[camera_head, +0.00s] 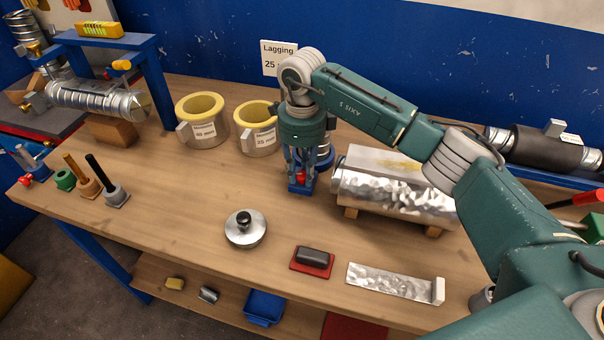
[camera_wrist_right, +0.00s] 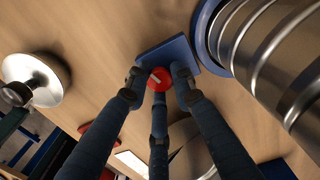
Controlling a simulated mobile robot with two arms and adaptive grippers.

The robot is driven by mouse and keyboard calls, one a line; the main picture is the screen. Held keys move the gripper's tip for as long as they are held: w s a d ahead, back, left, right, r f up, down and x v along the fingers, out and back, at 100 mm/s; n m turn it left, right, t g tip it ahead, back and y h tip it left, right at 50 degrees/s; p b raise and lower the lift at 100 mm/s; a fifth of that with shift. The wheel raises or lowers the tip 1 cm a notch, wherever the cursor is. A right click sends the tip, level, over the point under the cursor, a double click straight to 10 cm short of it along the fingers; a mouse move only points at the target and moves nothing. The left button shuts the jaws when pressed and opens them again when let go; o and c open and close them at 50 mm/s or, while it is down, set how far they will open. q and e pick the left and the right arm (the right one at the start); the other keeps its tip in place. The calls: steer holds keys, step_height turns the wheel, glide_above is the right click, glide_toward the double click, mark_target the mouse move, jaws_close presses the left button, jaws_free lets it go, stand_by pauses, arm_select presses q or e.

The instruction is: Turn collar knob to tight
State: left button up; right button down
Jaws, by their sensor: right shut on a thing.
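The collar knob (camera_wrist_right: 159,78) is red with a pale pointer line on top, and sits at the blue block (camera_wrist_right: 176,50). In the head view the red knob (camera_head: 300,177) shows low between my fingers, over the blue block (camera_head: 300,189) on the bench. My right gripper (camera_head: 300,172) points straight down and is shut on the knob; its three dark fingers (camera_wrist_right: 160,84) surround it in the wrist view. A ribbed metal duct with a blue collar (camera_wrist_right: 207,28) stands right beside the block. Any tight mark is too small to read. My left gripper is not in view.
Two yellow-lined rings (camera_head: 203,134) (camera_head: 257,141) stand left of my gripper. A foil-wrapped duct (camera_head: 390,188) lies close on its right. A round metal lid with a black knob (camera_head: 245,232) is in front. The bench front-left is mostly clear.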

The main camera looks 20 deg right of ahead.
mark_target(304, 174)
steer(key=shift+d, duration=0.1)
steer(key=c, duration=1.5)
jaws_free()
steer(key=shift+s+d, duration=0.1)
steer(key=shift+o, duration=0.2)
steer(key=shift+r, duration=0.25)
step_height(304, 174, up, 12)
steer(key=shift+f, duration=0.2)
